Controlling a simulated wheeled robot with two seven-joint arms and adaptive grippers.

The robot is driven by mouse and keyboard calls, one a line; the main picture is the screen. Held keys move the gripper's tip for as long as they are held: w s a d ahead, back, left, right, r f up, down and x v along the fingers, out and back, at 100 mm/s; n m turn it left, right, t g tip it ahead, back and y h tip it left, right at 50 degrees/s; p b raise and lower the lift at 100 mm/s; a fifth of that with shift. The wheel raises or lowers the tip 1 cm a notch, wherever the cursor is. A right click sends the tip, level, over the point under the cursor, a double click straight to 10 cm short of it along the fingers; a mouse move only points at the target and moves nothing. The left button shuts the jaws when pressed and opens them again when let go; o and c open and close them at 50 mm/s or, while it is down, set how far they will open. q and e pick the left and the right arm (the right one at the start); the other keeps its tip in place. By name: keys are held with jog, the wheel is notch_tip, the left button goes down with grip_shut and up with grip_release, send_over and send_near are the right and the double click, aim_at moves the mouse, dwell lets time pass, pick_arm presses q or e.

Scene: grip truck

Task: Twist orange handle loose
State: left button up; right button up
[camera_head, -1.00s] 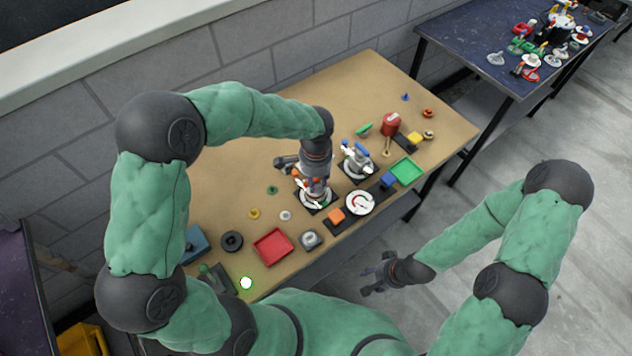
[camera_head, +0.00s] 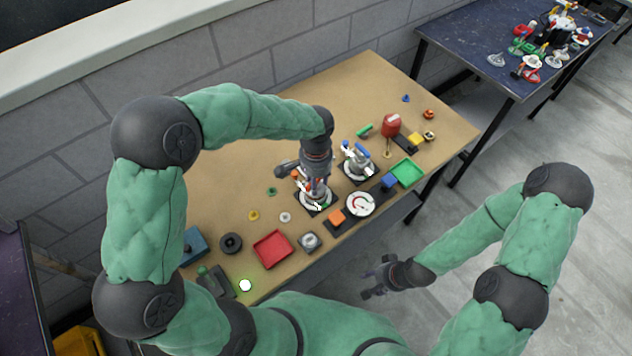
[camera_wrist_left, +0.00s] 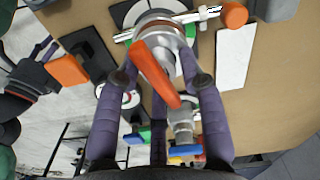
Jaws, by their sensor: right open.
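The orange handle (camera_wrist_left: 158,75) is a long lever lying slantwise on a round metal fitting (camera_wrist_left: 155,32) in the left wrist view. My left gripper (camera_wrist_left: 163,80) is over this fixture, its fingers spread on either side of the handle with gaps visible. I cannot tell whether any finger touches the handle. In the head view my left gripper (camera_head: 314,187) points down at the fixture's round white base (camera_head: 315,201) and hides most of the fixture. My right gripper (camera_head: 375,280) is open and empty, off the table's front edge.
A similar fixture with a blue handle (camera_head: 357,160) stands just behind to the right. A white dial (camera_head: 360,203), an orange block (camera_head: 336,216), a red tray (camera_head: 273,249) and a green tray (camera_head: 406,172) are nearby. The table's back left is clear.

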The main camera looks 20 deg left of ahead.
pick_arm(q)
jog(key=shift+r, duration=0.1)
jog(key=shift+s+r+p, duration=0.1)
jog(key=shift+r+p, duration=2.85)
jog(key=shift+r, duration=0.75)
jog(key=shift+f, duration=0.1)
